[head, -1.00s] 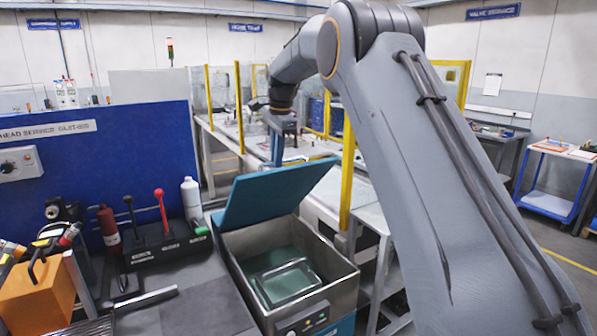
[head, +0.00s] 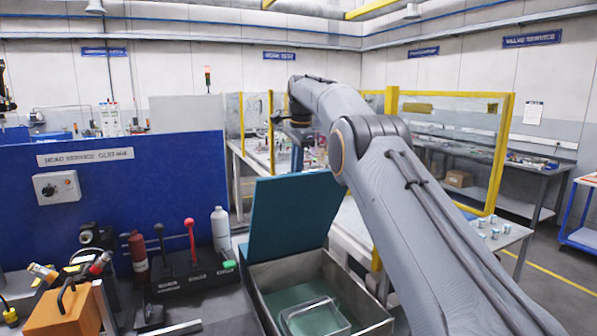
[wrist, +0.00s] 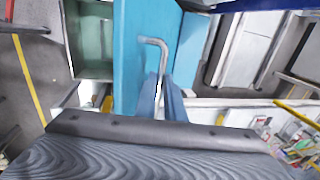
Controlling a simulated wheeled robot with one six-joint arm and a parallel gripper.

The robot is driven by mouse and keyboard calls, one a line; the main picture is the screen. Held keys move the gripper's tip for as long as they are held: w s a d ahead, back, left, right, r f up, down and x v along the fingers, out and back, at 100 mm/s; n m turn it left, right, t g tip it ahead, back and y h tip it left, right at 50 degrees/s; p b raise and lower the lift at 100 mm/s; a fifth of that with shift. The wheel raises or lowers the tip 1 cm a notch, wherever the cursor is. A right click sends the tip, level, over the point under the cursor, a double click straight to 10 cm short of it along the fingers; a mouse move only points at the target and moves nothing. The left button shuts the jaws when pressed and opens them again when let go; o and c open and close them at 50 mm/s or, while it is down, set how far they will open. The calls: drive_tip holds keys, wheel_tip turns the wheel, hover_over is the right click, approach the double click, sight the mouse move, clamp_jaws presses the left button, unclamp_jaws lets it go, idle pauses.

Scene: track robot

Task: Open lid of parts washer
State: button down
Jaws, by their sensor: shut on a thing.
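The parts washer is a grey metal tub (head: 352,293) with a greenish inside. A bent grey bar handle (wrist: 152,41) stands off the lid. My gripper (wrist: 167,88) is shut on this handle, its two blue fingers close together. In the head view the gripper is mostly hidden by the lid and arm.
A clear-walled basket (head: 318,318) sits in the tub. Left of the washer are a black lever stand (head: 190,275), a white bottle (head: 220,230) and an orange block (head: 70,305). A yellow-framed guard (head: 450,140) and benches stand behind.

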drive_tip(key=shift+a+f, duration=0.1)
drive_tip(key=shift+f, duration=0.4)
drive_tip(key=c, duration=1.8)
unclamp_jaws()
drive_tip(key=shift+w+f, duration=0.1)
drive_tip(key=shift+w, duration=0.2)
drive_tip(key=shift+c, duration=0.2)
drive_tip(key=shift+r, duration=0.25)
